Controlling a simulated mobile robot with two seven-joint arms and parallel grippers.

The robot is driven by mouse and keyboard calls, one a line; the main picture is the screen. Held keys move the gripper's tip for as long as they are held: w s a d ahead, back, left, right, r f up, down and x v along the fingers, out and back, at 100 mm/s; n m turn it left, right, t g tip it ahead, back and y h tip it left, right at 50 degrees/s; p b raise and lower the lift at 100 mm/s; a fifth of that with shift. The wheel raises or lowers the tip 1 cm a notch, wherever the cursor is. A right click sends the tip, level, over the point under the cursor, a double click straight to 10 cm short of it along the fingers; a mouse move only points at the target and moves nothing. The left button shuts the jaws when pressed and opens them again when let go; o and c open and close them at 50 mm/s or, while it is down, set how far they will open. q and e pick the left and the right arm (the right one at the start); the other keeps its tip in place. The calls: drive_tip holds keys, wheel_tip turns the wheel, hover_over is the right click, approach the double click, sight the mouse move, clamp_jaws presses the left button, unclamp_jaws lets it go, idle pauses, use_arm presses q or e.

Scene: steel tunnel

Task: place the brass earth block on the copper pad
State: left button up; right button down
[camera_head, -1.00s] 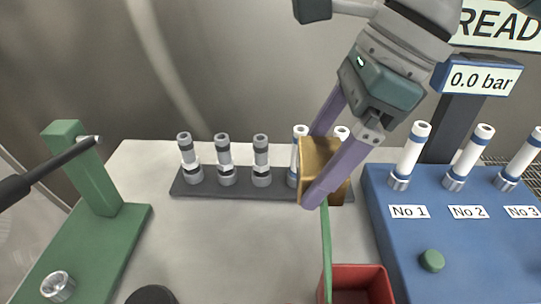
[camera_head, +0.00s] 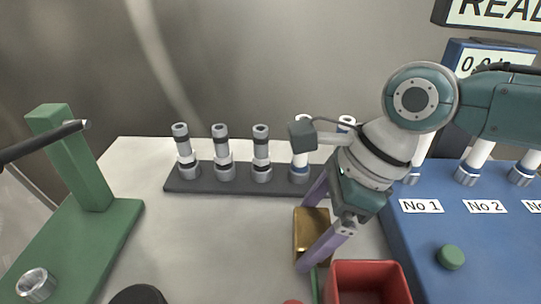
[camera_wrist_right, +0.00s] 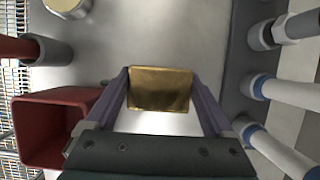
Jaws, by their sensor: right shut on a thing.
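The brass earth block (camera_head: 309,232) is a gold-coloured block held between the purple fingers of my right gripper (camera_head: 304,242). In the right wrist view, the block (camera_wrist_right: 160,89) sits between the two fingers of the right gripper (camera_wrist_right: 162,92). In the head view it is over the pale bench, just left of the red bin. I cannot tell whether it touches the bench. I cannot make out a copper pad for certain. A tan-topped round thing (camera_wrist_right: 68,5) is cut off at the top of the wrist view. My left gripper is not in view.
A dark rack (camera_head: 240,187) of several tubes stands behind the block. The red bin (camera_head: 368,272) is close on the right, before the blue panel (camera_head: 430,230). A green stand (camera_head: 85,170) with a dark rod is at left. The bench's middle is clear.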

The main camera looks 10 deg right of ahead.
drive_tip(key=shift+c, duration=0.5)
unclamp_jaws()
drive_tip(key=shift+f, duration=0.1)
drive_tip(key=shift+o, duration=0.5)
